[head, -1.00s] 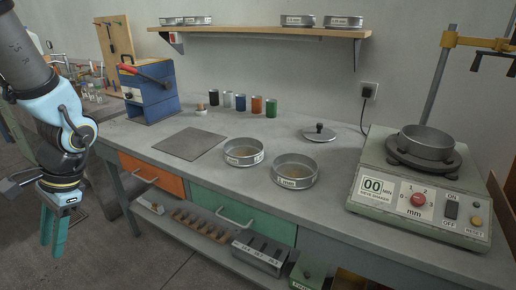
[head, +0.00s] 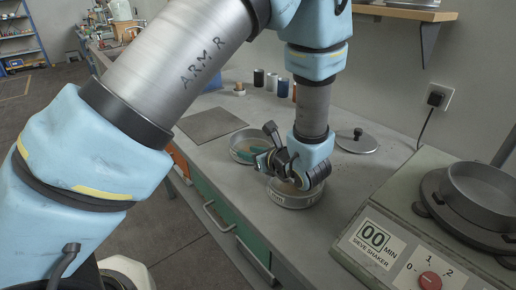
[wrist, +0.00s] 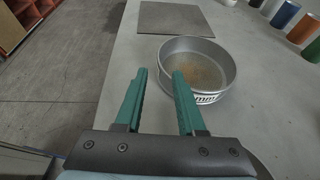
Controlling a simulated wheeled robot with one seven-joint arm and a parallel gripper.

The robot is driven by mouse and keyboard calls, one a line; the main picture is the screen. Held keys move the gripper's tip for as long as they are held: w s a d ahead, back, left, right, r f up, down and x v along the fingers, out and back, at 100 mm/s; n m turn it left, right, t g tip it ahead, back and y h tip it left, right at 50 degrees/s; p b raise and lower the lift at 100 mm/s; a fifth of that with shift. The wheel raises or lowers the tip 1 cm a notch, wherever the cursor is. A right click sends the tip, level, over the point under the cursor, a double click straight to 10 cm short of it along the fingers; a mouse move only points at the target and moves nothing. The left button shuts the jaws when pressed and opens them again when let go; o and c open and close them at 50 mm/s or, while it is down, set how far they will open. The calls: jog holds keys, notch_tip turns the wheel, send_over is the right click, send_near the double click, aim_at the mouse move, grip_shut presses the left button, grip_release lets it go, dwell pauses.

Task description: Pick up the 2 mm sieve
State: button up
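Two round grey metal sieves stand on the bench. The left sieve (head: 234,153) is beside the dark mat; the right sieve (head: 293,201) is nearer the shaker, partly covered by my wrist. Only "mm" is readable on the label of the sieve in the wrist view (wrist: 222,62), so I cannot tell which is the 2 mm one. My gripper (wrist: 160,74) is open and empty, its teal fingers apart at the near-left rim of that sieve. In the head view my gripper (head: 254,151) is over the left sieve. Whether the fingers touch the rim is unclear.
A sieve shaker (head: 400,235) with a pan (head: 483,190) stands at the right. A lid with a knob (head: 357,142) lies behind the sieves. Several coloured jars (head: 271,82) stand at the back.

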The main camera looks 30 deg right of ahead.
jog(key=p+x, duration=0.3)
jog(key=x, duration=0.5)
jog(key=shift+w+f, duration=0.2)
jog(key=shift+w, duration=0.15)
grip_shut()
dwell(1.1)
